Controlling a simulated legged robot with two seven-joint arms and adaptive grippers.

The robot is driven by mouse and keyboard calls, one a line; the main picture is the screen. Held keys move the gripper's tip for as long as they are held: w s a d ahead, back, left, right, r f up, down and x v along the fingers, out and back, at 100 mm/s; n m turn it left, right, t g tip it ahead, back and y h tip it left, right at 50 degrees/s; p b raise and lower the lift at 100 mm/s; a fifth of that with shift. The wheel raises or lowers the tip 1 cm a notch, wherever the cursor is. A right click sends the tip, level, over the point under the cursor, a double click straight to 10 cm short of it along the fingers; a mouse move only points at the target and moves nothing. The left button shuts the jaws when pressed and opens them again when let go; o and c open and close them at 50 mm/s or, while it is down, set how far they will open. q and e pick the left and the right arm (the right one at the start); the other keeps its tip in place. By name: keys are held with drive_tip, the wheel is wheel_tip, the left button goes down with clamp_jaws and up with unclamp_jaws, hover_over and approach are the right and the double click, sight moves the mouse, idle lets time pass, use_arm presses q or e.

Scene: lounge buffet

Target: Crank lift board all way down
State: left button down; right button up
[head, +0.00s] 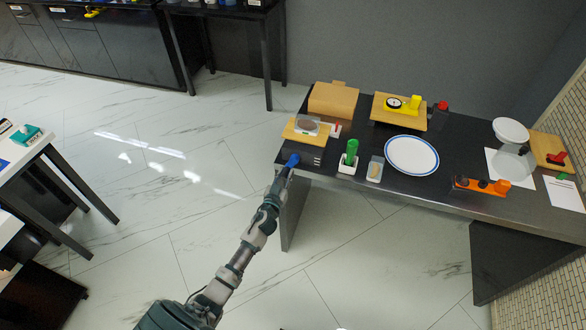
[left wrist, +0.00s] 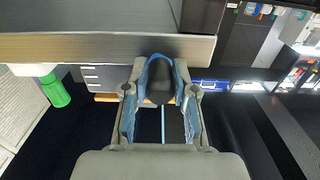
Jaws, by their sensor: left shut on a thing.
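My left gripper (head: 291,162) is at the table's near left corner, just in front of the wooden lift board (head: 297,135). The board carries a round grey plate-like thing and stands by a dark panel with pale marks. In the left wrist view, my left gripper (left wrist: 160,95) has its blue-padded fingers around a dark rounded knob (left wrist: 159,84), which looks like the crank handle. The fingers are shut on it. In the head view the gripper hides the handle. The wooden board's edge (left wrist: 106,97) shows behind the fingers. My right gripper is in neither view.
The dark table (head: 330,184) also holds a green bottle (head: 351,150), a small clear dish (head: 375,169), a blue-rimmed plate (head: 412,156), a wooden box (head: 333,101) and an orange tool rack (head: 482,185). The floor in front is clear.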

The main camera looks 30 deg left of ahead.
use_arm(q)
drive_tip(key=shift+r, duration=0.1)
drive_tip(key=shift+s+a+r+p, duration=0.25)
drive_tip(key=shift+a+r+p, duration=0.65)
drive_tip(key=shift+a, duration=0.05)
wheel_tip(320, 180, up, 3)
drive_tip(key=p, duration=0.2)
drive_tip(key=shift+a+p, duration=0.15)
drive_tip(key=shift+p, duration=0.2)
drive_tip(key=shift+f, duration=0.2)
